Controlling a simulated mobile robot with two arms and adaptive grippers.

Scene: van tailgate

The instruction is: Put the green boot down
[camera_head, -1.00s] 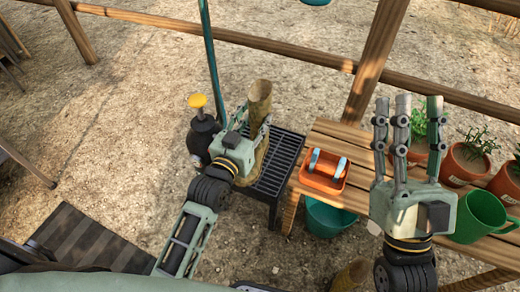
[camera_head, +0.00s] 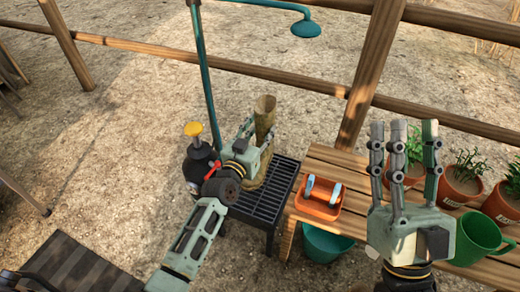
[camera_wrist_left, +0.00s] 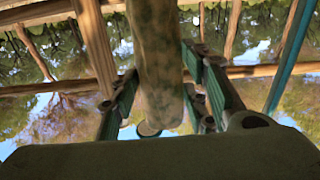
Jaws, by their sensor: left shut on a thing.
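The olive-green boot (camera_head: 263,118) is upright in the head view, its open top upward. My left gripper (camera_head: 258,140) is shut on its shaft from the left. The boot's lower part shows at the back left of a black slatted rack (camera_head: 268,208); whether it touches the slats cannot be told. In the left wrist view the mottled boot shaft (camera_wrist_left: 155,60) stands between my left fingers (camera_wrist_left: 160,100). My right gripper (camera_head: 404,150) is open and empty, fingers pointing up, in front of the wooden bench.
A dark bottle with a yellow knob (camera_head: 194,131) stands left of the rack, near a teal shower pipe (camera_head: 204,75). The wooden bench (camera_head: 335,165) holds an orange tray (camera_head: 318,208), potted plants (camera_head: 460,185) and a green mug (camera_head: 478,238). A teal bucket (camera_head: 325,245) is below.

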